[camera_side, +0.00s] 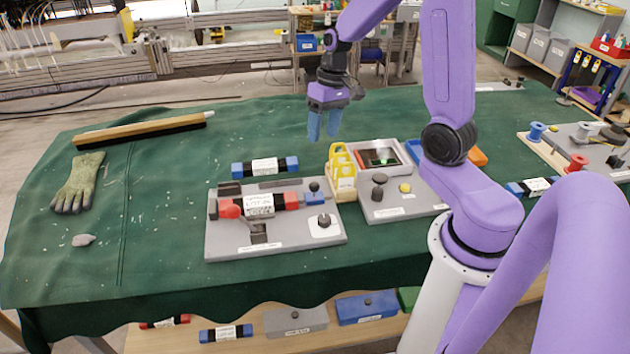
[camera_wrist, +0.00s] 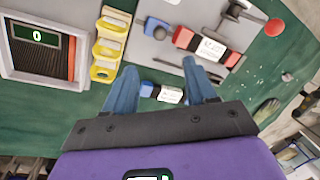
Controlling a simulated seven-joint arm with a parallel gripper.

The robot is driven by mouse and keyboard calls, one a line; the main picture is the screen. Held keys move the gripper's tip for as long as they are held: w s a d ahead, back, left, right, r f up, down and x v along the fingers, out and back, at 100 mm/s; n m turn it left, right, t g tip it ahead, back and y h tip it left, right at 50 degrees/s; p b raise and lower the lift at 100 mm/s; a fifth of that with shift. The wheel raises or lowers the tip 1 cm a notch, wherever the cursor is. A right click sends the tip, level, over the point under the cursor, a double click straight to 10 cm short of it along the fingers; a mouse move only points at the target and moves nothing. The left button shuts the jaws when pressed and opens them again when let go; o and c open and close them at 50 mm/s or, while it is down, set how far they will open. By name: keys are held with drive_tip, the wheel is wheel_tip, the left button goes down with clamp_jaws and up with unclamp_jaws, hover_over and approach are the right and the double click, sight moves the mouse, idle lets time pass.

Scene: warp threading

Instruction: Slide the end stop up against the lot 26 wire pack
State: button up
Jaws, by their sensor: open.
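The red and black wire pack (camera_side: 259,204), whose white label seems to read lot 26, lies on a grey fixture board (camera_side: 225,245). The end stop (camera_side: 314,197) is a small blue block with a dark round knob, just right of the pack with a small gap between them. In the wrist view the end stop (camera_wrist: 156,28) is left of the red pack (camera_wrist: 207,43). My gripper (camera_side: 324,124) is open and empty, its blue fingers pointing down, above and behind the board. In the wrist view my gripper (camera_wrist: 160,66) has its fingers wide apart.
A blue and black pack (camera_side: 264,167) lies behind the board. A yellow rack (camera_side: 342,172) and a grey scale unit (camera_side: 390,208) stand to the right. A red ball (camera_side: 229,208) is at the left end of the fixture.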

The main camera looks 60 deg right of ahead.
sight(314, 191)
drive_tip(key=a+f, duration=0.1)
drive_tip(key=f, duration=0.4)
drive_tip(key=a+f, duration=0.1)
drive_tip(key=f, duration=0.8)
drive_tip(key=shift+w+a+f, duration=0.25)
drive_tip(key=shift+a+f, duration=0.1)
drive_tip(key=shift+a, duration=0.05)
clamp_jaws()
